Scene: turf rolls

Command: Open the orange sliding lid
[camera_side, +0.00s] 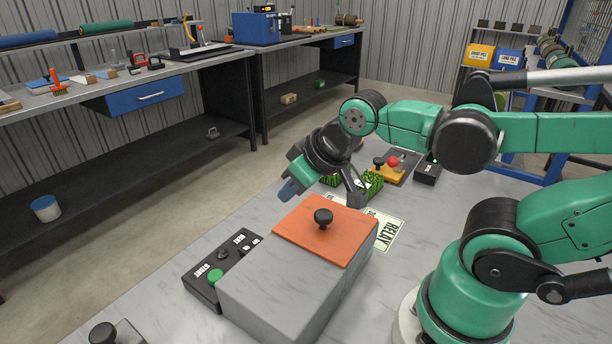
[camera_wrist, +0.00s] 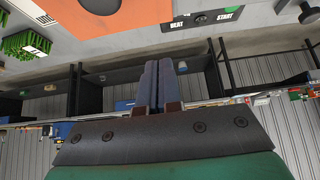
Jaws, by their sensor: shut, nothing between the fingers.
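The orange sliding lid (camera_side: 312,238) lies flat on the top of a grey box (camera_side: 285,295), covering its far part. A black knob (camera_side: 323,218) stands up from the middle of the lid. My gripper (camera_side: 287,190) is shut and empty, above the bench beyond the lid and to the left of the knob, apart from both. In the wrist view its two fingers (camera_wrist: 158,84) lie together. The lid (camera_wrist: 135,16) shows there at the top left edge, with part of its knob (camera_wrist: 102,4). What is under the lid is hidden.
A black control panel (camera_side: 212,270) with a green button stands left of the box. Beyond the box are green turf pieces (camera_side: 372,184), a RELAY sheet (camera_side: 388,236) and a red-knobbed device (camera_side: 393,162). Another black knob (camera_side: 103,333) is at the front left.

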